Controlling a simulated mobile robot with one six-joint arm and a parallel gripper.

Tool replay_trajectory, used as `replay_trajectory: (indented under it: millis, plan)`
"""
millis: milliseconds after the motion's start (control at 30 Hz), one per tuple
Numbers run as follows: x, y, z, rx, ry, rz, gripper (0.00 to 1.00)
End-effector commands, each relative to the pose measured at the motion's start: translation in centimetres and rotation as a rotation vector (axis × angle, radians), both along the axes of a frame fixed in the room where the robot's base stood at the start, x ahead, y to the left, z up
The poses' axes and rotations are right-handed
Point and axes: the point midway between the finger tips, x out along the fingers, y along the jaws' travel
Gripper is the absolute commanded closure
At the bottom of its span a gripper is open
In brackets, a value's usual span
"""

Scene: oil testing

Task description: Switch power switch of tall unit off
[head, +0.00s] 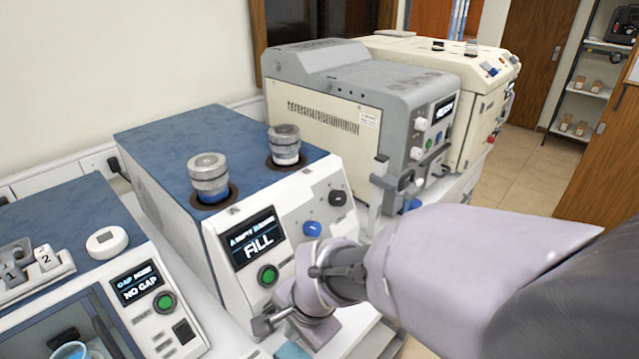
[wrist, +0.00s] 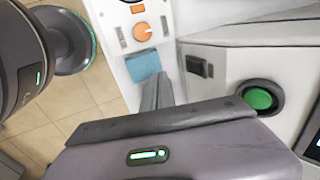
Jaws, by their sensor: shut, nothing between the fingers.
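The tall unit (head: 215,150) has a blue top and a white front, with a display reading FILL (head: 258,245) and a green button (head: 267,275). The button also shows in the wrist view (wrist: 260,98). Its black power switch (wrist: 200,66) sits near the button in the wrist view; I cannot tell its position. My gripper (head: 264,325) is shut and empty, low at the unit's front. Its fingers (wrist: 162,90) show beside the switch in the wrist view; I cannot tell whether they touch it.
A lower unit (head: 150,275) reading NO GAP stands at the left. A grey and cream machine (head: 330,95) stands behind. Two metal-capped vessels (head: 208,178) are in the unit's top. An orange knob (wrist: 142,32) and a light blue patch (wrist: 143,66) are close to my fingers.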

Motion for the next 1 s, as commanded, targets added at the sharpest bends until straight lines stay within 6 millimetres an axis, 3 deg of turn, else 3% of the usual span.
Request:
replay_trajectory:
  millis: [100,300,1000]
  plan:
    - [1.4,1.6,-0.2,0.0,-0.001,0.002,1.0]
    - [2.4,2.8,-0.2,0.001,-0.002,0.001,1.0]
    - [2.9,3.3,-0.2,0.001,-0.003,0.001,1.0]
